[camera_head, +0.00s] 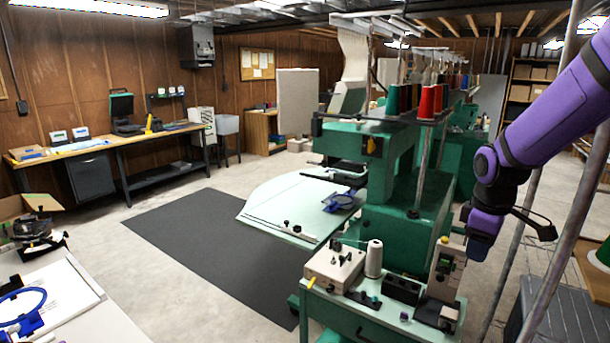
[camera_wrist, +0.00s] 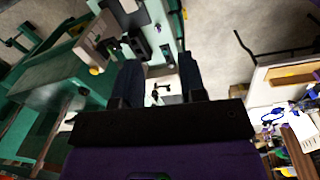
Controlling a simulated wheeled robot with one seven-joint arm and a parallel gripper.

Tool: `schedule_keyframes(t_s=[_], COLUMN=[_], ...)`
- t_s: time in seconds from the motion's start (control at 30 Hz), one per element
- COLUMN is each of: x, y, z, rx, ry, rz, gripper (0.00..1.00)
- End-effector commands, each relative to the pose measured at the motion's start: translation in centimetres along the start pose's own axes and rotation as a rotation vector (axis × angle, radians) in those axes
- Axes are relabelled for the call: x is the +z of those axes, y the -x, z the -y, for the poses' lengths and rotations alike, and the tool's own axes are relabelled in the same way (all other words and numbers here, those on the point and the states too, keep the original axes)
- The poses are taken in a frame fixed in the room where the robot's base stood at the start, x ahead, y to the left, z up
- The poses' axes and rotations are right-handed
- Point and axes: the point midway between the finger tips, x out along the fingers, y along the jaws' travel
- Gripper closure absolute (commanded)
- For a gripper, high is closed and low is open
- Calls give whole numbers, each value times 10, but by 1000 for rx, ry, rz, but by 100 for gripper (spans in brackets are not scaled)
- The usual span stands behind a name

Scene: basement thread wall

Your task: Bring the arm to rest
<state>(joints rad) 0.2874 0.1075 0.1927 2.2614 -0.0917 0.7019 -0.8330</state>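My purple arm (camera_head: 560,100) reaches in from the right edge of the head view and bends down at a dark wrist. My gripper (camera_head: 478,248) points downward beside the green embroidery machine, near the small beige unit on the machine's front table; I cannot tell the exact gap. In the wrist view my gripper (camera_wrist: 160,72) shows two dark fingers spread apart with nothing held between them. The small table with its devices shows beyond the fingertips.
The green embroidery machine (camera_head: 395,190) with thread cones stands left of my arm. The small table (camera_head: 385,320) carries a beige box (camera_head: 335,266) and a white cone (camera_head: 374,258). Metal poles and a wire shelf stand close on the right. The dark floor mat (camera_head: 205,250) is clear.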

Motion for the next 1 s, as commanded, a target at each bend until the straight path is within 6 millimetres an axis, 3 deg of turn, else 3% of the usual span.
schedule_keyframes(t_s=[0.2,0.5,0.8,1.0], x=[14,44,82,104], y=[54,116,154,165], z=[32,87,144,171], rx=[72,138,147,127], ry=[-153,-400,-637,-755], rz=[-42,-143,-280,-358], gripper=[62,62,62,62])
